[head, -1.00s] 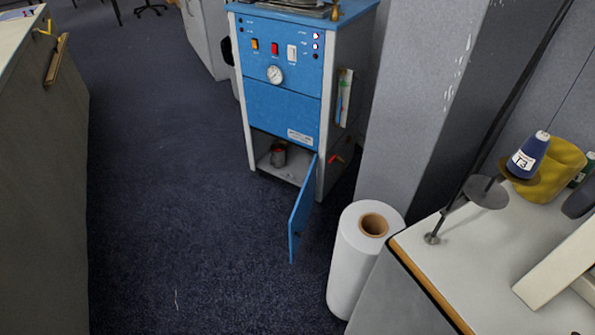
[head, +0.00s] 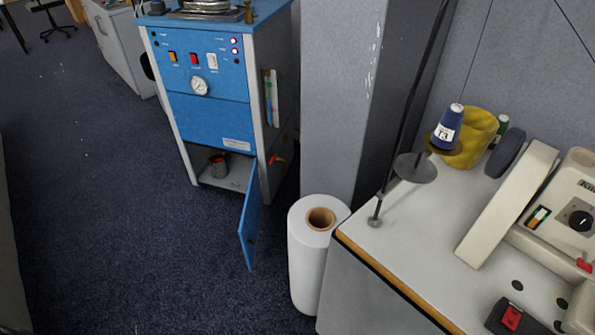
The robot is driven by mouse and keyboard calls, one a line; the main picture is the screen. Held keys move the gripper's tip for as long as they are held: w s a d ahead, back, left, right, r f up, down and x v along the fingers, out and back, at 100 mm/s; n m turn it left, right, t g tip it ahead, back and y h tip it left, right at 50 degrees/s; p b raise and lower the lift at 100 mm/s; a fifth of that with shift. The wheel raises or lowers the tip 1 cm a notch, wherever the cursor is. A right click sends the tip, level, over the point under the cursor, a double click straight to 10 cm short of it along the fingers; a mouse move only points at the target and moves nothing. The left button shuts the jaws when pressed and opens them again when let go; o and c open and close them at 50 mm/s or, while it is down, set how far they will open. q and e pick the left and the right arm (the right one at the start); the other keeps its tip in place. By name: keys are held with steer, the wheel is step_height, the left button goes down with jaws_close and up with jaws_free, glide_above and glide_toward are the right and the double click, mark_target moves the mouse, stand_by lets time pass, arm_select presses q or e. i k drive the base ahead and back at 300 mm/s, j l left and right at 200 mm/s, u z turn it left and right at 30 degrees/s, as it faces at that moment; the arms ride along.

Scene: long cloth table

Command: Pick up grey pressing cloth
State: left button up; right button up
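I see no grey pressing cloth that I can make out in the head view. Neither of my grippers is in view. A blue steam-station cabinet (head: 208,95) with a gauge and switches stands at the upper middle.
A white roll (head: 306,262) stands upright on the floor beside a white sewing table (head: 395,262). The table bears a blue thread cone (head: 447,127), a yellow object (head: 477,137) and a sewing machine (head: 508,205). A grey pillar (head: 335,100) stands behind. Dark carpet (head: 100,210) is clear at left.

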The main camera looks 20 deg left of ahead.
mark_target(239, 177)
steer(key=i+j+z, duration=0.15)
steer(key=j+z, duration=0.3)
steer(key=j, duration=0.3)
steer(key=j+z, duration=0.5)
steer(key=j, duration=0.25)
steer(key=j+z, duration=0.45)
steer(key=j, duration=0.35)
steer(key=k+j, duration=0.1)
steer(key=j, duration=0.4)
steer(key=k+j, duration=0.1)
steer(key=j, duration=0.4)
steer(key=j+z, duration=0.1)
steer(key=j, duration=0.4)
steer(key=k+j, duration=0.15)
steer(key=j, duration=0.3)
steer(key=k+j, duration=0.15)
steer(key=j, duration=0.35)
